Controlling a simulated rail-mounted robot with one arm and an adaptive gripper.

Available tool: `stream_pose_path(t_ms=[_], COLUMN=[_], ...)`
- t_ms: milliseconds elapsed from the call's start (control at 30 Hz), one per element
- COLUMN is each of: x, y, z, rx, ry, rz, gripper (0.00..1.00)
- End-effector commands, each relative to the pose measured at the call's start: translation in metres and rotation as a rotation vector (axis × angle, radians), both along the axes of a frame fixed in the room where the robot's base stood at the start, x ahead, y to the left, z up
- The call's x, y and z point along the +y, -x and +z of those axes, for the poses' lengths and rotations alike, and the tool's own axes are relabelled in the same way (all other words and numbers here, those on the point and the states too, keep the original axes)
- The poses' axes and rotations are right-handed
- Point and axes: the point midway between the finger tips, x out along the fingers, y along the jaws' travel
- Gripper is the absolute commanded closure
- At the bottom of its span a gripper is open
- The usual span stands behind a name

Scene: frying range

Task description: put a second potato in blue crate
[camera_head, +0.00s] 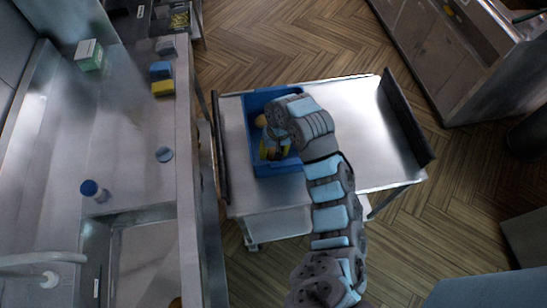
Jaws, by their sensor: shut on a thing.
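The blue crate (259,165) stands on the left part of a steel cart. A yellowish-tan potato (261,121) shows in the crate beside my arm's wrist. My gripper (273,154) points down over the near part of the crate, within its outline, and is shut on a potato. The held potato is largely hidden by my gripper and wrist. Yellow patches show around the fingers; I cannot tell which are potato and which are finger parts. My wrist hides the crate's right part, and the exact height of the gripper above the crate floor cannot be told.
The steel cart (361,140) is bare to the right of the crate, with dark raised edges at both ends. A counter (120,130) on the left holds a green-white box (89,55), sponges (162,79) and a blue-capped bottle (93,190). Wooden floor lies around the cart.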

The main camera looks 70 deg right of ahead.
Motion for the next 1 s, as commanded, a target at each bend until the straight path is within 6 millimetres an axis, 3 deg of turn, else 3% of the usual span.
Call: stream_pose_path(t_ms=[467, 833, 867, 933, 1000], x=[0.000, 0.000, 0.000, 0.000, 0.000], y=[0.001, 0.000, 0.000, 0.000, 0.000], z=[-0.042, -0.046, -0.046, -0.046, -0.046], rx=[0.004, 0.002, 0.002, 0.002, 0.002], ry=[-0.001, 0.001, 0.001, 0.001, 0.001], rz=[-0.001, -0.001, 0.000, 0.000, 0.000], gripper=[0.85, 0.85, 0.43, 0.23, 0.23])
